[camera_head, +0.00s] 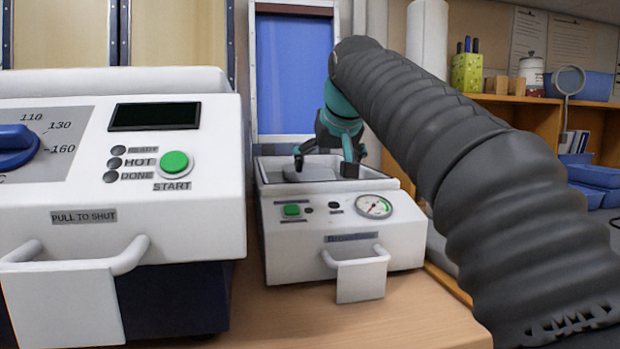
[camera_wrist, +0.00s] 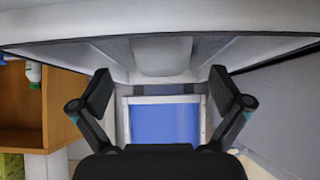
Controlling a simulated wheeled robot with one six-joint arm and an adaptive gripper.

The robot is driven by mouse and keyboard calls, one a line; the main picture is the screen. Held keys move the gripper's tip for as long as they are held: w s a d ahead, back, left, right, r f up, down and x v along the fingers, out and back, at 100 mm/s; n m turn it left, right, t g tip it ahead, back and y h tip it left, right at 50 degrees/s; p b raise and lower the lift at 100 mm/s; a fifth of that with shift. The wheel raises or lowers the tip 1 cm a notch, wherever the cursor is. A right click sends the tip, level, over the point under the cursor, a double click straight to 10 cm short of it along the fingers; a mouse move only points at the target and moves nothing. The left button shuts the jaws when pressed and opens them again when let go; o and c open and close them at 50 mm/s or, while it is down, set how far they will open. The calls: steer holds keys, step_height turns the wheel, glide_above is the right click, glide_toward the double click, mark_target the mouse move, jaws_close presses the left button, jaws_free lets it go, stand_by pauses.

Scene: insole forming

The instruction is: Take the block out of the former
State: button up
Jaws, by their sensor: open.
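The former (camera_head: 345,237) is a white box with a gauge, a green button and a front handle, standing on the bench in the head view. Its top is open, showing a shallow well. A grey rounded block (camera_head: 312,173) sits in the well, and it shows in the wrist view as a pale grey shape (camera_wrist: 162,57) at the top middle. My gripper (camera_head: 325,166) is over the well, pointing down, its fingers apart. In the wrist view my gripper (camera_wrist: 160,88) is open and empty, with the block between and beyond the fingertips. Contact with the block cannot be told.
A larger white heater (camera_head: 200,215) with a dial, START button and pull handle stands close on the left. A blue panel (camera_head: 294,75) in a frame is behind the former. Shelves with blue bins (camera_head: 597,177) are at the right. Bare bench (camera_head: 330,325) lies in front.

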mark_target(321, 179)
steer(key=shift+x, duration=2.65)
steer(key=shift+s, duration=0.2)
steer(key=c, duration=1.5)
steer(key=shift+o, duration=0.2)
steer(key=shift+r, duration=0.1)
